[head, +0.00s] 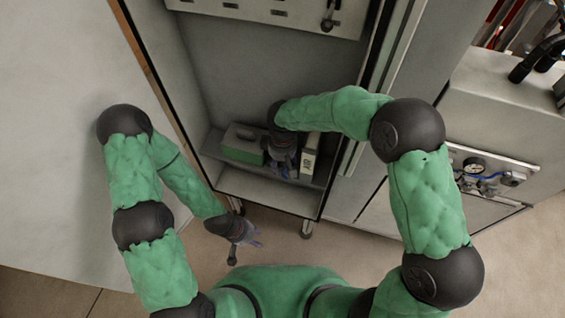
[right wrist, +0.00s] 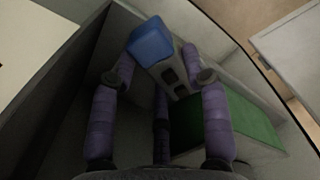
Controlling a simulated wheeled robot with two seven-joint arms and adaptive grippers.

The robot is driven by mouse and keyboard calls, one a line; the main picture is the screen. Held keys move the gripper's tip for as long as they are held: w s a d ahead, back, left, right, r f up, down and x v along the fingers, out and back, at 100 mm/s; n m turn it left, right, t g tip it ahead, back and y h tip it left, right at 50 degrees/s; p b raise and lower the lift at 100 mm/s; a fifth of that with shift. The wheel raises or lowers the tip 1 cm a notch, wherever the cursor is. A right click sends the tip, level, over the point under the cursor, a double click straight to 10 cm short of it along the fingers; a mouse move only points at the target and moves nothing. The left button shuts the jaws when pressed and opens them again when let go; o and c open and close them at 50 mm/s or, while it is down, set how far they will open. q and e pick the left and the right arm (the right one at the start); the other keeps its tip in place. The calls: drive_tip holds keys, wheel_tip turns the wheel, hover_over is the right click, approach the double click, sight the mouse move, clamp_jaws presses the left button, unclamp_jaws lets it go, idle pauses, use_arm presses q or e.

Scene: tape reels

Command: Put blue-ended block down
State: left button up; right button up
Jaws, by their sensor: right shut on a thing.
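The blue-ended block shows in the right wrist view, with its blue end (right wrist: 152,42) toward the top and a grey body with dark openings (right wrist: 172,73) behind it. My right gripper (right wrist: 160,72) has its purple fingers on both sides of the block and is shut on it. In the head view my right gripper (head: 284,163) is inside the cabinet, low over the shelf, between a green-and-grey box and a white box. The block is hard to make out there. My left gripper (head: 250,238) hangs empty outside, below the cabinet's front edge, its fingers apart.
The green-and-grey box (head: 243,150) stands left of my right gripper; its green side (right wrist: 240,118) shows in the right wrist view. The white lettered box (head: 309,158) stands close on the right. The cabinet shelf (head: 265,187) has walls at both sides. A gauge panel (head: 490,170) is farther right.

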sight(283, 165)
drive_tip(key=o, duration=1.3)
drive_tip(key=shift+c, duration=0.2)
wheel_tip(283, 165, up, 12)
drive_tip(key=p, duration=0.4)
drive_tip(key=shift+p, duration=0.35)
drive_tip(key=shift+r, duration=0.1)
